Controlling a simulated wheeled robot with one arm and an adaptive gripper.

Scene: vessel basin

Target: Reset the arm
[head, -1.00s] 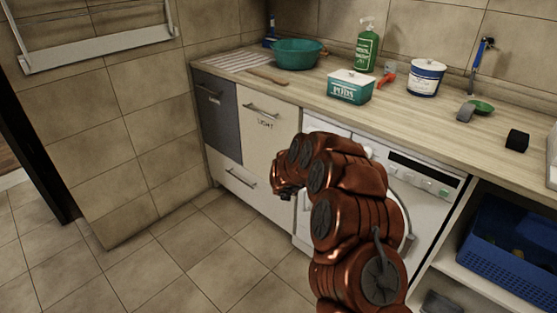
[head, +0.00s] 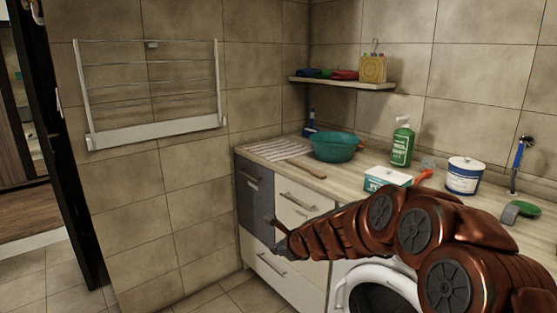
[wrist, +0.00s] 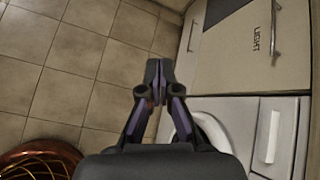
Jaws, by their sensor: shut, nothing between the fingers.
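My copper-coloured arm reaches in from the lower right of the head view, stretched to the left in front of the cabinets. My gripper (head: 277,224) is at its far end, small and dark, in front of the cabinet fronts. In the wrist view my gripper (wrist: 160,72) points ahead with its fingers together and nothing between them. Floor tiles lie beyond the fingers. The washing machine (head: 372,288) is partly hidden below my arm.
A counter (head: 270,160) holds a teal basin (head: 335,147), green bottle (head: 402,143), pods box (head: 388,178) and white-blue tub (head: 464,176). A drying rack (head: 150,132) and shelf (head: 345,84) are on the walls. Open floor (head: 40,285) lies at left.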

